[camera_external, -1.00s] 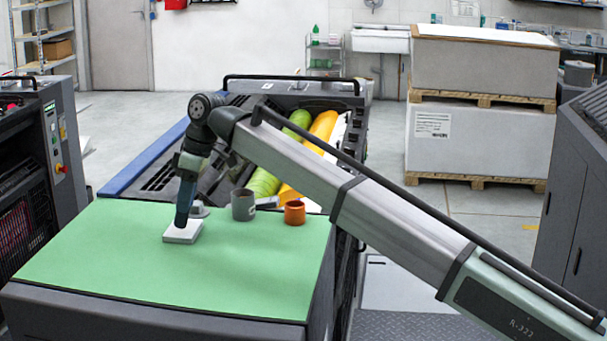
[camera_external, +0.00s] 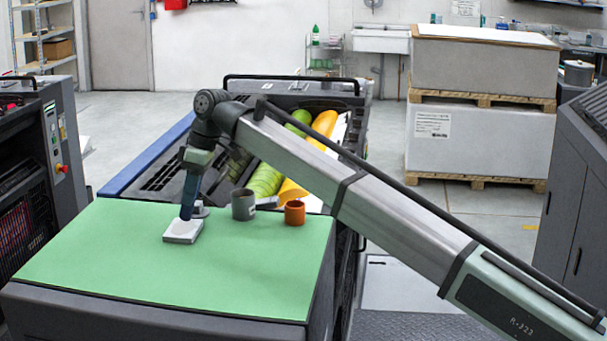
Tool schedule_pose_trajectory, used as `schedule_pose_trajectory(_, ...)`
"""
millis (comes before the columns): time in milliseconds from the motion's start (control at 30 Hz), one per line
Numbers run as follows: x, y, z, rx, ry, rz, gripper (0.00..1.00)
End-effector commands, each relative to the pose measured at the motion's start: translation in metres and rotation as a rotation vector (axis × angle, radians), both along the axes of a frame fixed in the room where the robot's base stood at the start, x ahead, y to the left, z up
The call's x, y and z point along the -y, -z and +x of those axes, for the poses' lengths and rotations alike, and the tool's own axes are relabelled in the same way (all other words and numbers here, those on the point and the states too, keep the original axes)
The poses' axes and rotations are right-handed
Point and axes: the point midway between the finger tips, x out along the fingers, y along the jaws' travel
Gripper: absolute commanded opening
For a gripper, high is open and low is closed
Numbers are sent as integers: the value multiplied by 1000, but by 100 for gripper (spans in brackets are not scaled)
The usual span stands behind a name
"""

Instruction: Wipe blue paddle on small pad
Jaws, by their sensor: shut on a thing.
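My gripper (camera_external: 196,163) points down above the green work surface and is shut on the blue paddle (camera_external: 190,192). The paddle is dark blue and slightly tilted, with its lower end at the top of the small pad. The small pad (camera_external: 183,235) is a white-grey square block lying on the green surface. The paddle's tip appears to touch the pad near its far edge; exact contact is too small to tell. The finger tips are small and partly hidden by the paddle.
A grey cup (camera_external: 243,205) and an orange cup (camera_external: 295,213) stand right of the pad on the green mat (camera_external: 120,262). A small grey object (camera_external: 201,210) sits just behind the paddle. The mat's front and left are clear. Green and yellow rollers lie behind.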

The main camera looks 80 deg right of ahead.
Motion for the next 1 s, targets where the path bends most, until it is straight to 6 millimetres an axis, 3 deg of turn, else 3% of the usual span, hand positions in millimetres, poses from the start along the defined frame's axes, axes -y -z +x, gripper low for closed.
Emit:
schedule_pose_trajectory(233, 4, 0, 0, 0, -1, 0, 0)
schedule_pose_trajectory(1000, -27, -1, -1, -1, 0, 1, 0)
